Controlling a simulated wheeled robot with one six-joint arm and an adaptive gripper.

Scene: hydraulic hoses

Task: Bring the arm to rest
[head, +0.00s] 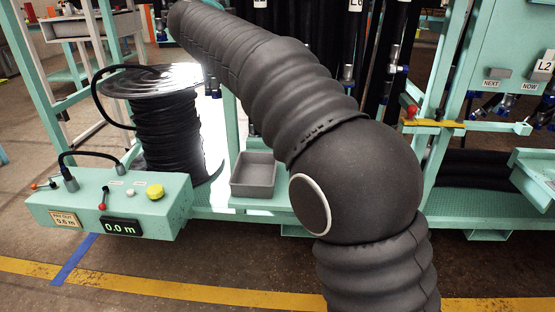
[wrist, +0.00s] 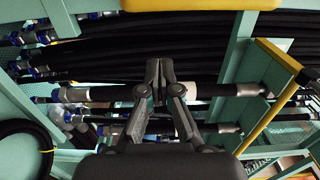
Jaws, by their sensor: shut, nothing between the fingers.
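My gripper (wrist: 160,80) shows in the wrist view at the lower middle, with its two fingers together and nothing between them. Behind the fingertips, black hoses (wrist: 210,55) with metal and blue end fittings lie across the picture in a green rack. I cannot tell how far the fingertips are from the hoses. In the head view my arm, in a dark ribbed cover, fills the middle and rises to the upper left. My gripper is not visible there.
A black hose reel (head: 166,130) stands left on the green bench, behind a control box (head: 150,205) reading 0.0 m. A grey bin (head: 254,175) is beside my arm. Hanging hoses (head: 395,50) and a yellow-edged bracket (head: 435,123) are at right. Floor shows in front.

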